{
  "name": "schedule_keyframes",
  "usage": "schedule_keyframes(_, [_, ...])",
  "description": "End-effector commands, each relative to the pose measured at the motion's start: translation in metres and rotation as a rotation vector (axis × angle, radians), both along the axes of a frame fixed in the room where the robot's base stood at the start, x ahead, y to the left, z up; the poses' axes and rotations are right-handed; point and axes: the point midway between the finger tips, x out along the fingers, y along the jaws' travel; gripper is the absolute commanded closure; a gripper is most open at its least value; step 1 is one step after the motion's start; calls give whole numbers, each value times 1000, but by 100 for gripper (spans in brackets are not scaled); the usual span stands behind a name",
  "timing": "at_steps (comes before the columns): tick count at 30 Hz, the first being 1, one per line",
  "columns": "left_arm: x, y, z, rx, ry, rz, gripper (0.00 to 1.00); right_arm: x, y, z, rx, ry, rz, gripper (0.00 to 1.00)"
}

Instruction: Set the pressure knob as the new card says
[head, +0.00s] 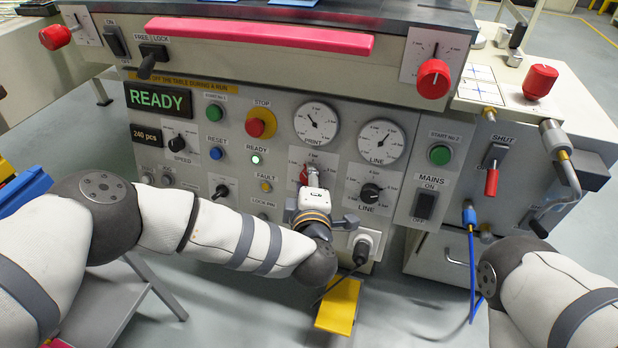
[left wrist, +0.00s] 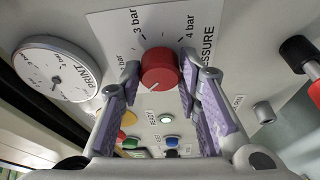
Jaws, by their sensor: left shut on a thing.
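The red pressure knob (left wrist: 160,66) sits on a white plate (left wrist: 115,30) lettered PRESSURE, with 3 bar and 4 bar marks above it in the left wrist view. My left gripper (left wrist: 158,84) is shut on the knob, one finger on each side. A pale mark shows on the lower left of the knob's face; I cannot tell the exact setting. In the head view the knob (head: 304,174) is partly hidden by my left gripper (head: 311,176). No card shows that I can make out. My right gripper is out of view; only its arm shows.
Above the knob is the PRINT gauge (head: 316,122), with the LINE gauge (head: 380,141) to its right. The black LINE knob (head: 370,193) is close beside my left wrist. A plug (head: 363,245) and a yellow pedal (head: 338,306) are below. The display (head: 158,99) reads READY.

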Motion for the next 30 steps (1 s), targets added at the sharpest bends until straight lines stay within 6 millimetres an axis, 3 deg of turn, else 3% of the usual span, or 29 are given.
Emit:
schedule_keyframes(15, [0, -1, 2, -305, 102, 100, 97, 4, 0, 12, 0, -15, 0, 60])
schedule_keyframes(30, [0, -2, 2, -370, 123, 121, 97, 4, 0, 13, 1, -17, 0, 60])
